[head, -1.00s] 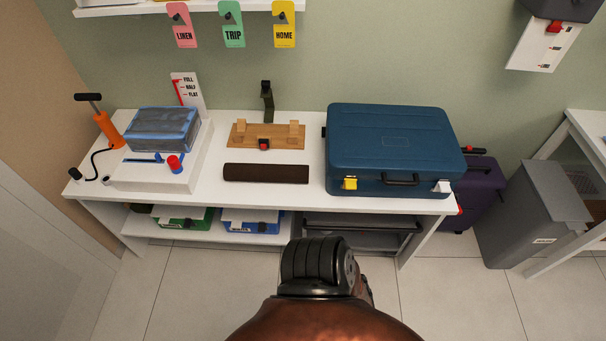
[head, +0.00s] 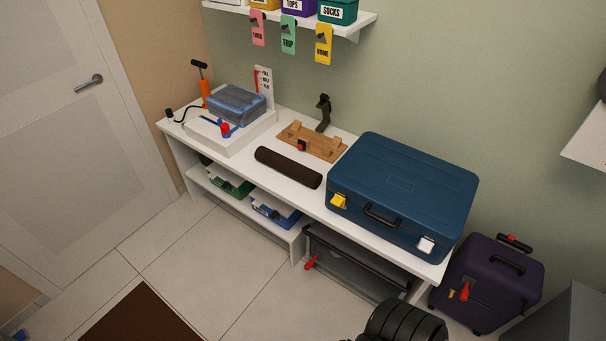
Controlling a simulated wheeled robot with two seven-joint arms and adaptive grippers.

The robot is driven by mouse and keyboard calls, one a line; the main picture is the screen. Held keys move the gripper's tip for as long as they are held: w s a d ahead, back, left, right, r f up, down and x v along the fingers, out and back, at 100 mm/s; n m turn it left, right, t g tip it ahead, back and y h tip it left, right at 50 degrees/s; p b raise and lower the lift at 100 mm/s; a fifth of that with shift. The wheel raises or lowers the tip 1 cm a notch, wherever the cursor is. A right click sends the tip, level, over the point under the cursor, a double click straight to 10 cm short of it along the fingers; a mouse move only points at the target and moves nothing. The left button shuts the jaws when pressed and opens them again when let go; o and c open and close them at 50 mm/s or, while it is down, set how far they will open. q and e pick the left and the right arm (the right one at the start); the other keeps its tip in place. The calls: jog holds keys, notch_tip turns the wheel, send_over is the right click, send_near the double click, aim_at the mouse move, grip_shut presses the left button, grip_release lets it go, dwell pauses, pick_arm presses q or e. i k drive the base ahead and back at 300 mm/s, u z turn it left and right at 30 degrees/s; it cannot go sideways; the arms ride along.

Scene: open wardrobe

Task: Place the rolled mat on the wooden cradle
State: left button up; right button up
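The rolled mat (head: 288,167) is a dark brown cylinder lying on the white bench, near its front edge. The wooden cradle (head: 312,142) is a light wood base with two upright blocks and a red part at its front. It stands just behind the mat, and nothing lies on it. The mat and cradle are apart. A dark ribbed part of my own body shows at the bottom right. Neither of my grippers is in view.
A large blue suitcase (head: 402,190) stands right of the cradle on the bench (head: 240,158). A bagged blue bundle (head: 237,104) and orange pump (head: 204,92) are at the left. A purple suitcase (head: 488,280) stands on the floor at right. The floor before the bench is mostly clear.

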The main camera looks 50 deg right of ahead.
aim_at(312, 139)
jog(key=z, duration=1.2)
